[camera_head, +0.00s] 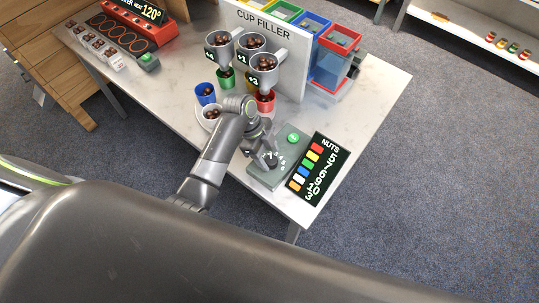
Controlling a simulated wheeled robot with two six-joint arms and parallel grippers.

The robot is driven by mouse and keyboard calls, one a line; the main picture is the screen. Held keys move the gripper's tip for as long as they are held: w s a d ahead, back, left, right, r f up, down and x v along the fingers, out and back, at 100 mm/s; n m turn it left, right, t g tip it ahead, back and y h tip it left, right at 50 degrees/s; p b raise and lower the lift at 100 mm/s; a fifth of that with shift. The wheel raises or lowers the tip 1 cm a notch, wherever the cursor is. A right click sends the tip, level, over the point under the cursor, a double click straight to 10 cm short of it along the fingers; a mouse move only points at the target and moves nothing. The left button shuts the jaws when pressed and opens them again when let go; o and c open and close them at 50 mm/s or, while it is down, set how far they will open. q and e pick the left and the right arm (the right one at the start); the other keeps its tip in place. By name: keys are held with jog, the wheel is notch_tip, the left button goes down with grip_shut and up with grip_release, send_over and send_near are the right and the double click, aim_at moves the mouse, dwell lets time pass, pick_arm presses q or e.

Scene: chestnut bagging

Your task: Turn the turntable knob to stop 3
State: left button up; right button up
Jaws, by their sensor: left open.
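The grey control box (284,172) sits at the table's front right corner, with a green button (293,138) on it. The dark turntable knob (271,161) is on its top, with white numbers around it. My left gripper (268,158) is open over the knob and hides part of it. I cannot tell whether the fingers touch the knob or which number it points to. My right gripper is out of view.
The cup filler panel (268,30) and its funnels with nuts stand behind the turntable. A NUTS display (318,168) is right of the control box. A red-framed bin (335,62) stands at the back right. The table (375,95) is clear on its right side.

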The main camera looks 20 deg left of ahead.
pick_arm(q)
jog(key=shift+d+f, duration=0.25)
jog(key=shift+f, duration=0.35)
jog(key=c, duration=1)
jog(key=shift+r+m+g+p, duration=0.1)
jog(key=shift+m+g+p, duration=0.3)
jog(key=shift+m, duration=0.7)
jog(key=shift+w+m+g+y+p, duration=0.15)
jog(key=shift+m+g+y+p, duration=0.4)
jog(key=shift+m, duration=1.25)
